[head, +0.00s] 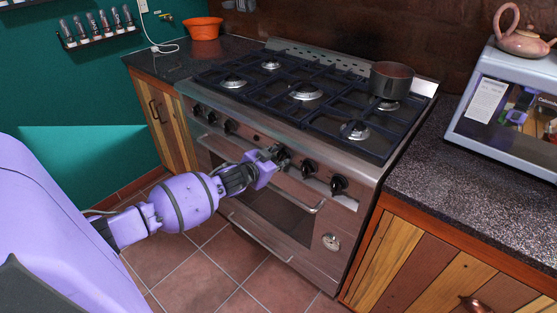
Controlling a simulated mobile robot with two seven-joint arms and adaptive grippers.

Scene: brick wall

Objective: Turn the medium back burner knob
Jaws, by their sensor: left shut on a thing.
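The stove (325,125) has black knobs along its steel front panel. Three knobs show on the left part of the panel, one of them a left knob (229,127). Two show at the right, a nearer knob (308,168) and the rightmost knob (338,185). My left gripper (277,155) is at the panel just left of these two, shut on a stove knob that its fingers mostly hide. The burners lie under black grates, with a middle burner (305,91) and a back left burner (271,64). My right gripper is not in view.
A dark pot (391,80) stands on the back right burner. The oven door handle (300,205) runs below the knobs, close to my left gripper. A microwave (510,105) with a pink teapot (523,40) stands right. An orange bowl (204,28) is on the left counter.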

